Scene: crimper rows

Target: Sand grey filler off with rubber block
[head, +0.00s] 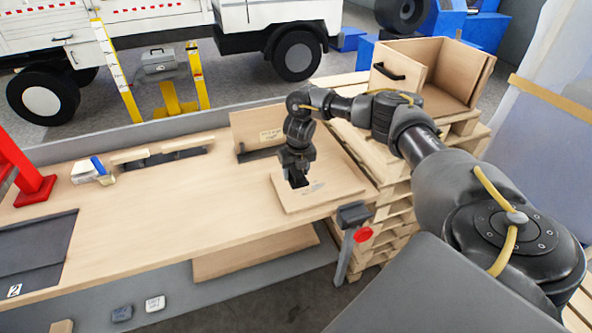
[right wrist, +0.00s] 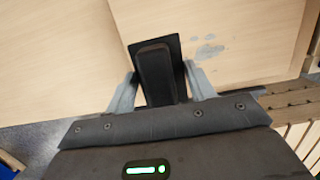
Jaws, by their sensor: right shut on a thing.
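A pale wooden board (head: 330,186) lies on the right part of the workbench. Grey filler (head: 315,187) shows as small smears on it, beside the block. In the right wrist view the filler (right wrist: 207,50) is several grey-blue patches just right of the block. My right gripper (head: 297,177) is shut on the black rubber block (right wrist: 156,72), one finger on each side. The block is at the board's surface; I cannot tell whether it touches. The block's underside is hidden. My left gripper is not in view.
The wooden workbench (head: 160,215) has free room left of the board. A clamp with a red knob (head: 363,235) stands at the bench's front edge by the board. A red stand (head: 35,190) and a dark mat (head: 35,250) are at the left. Wooden pallets (head: 400,210) stand right.

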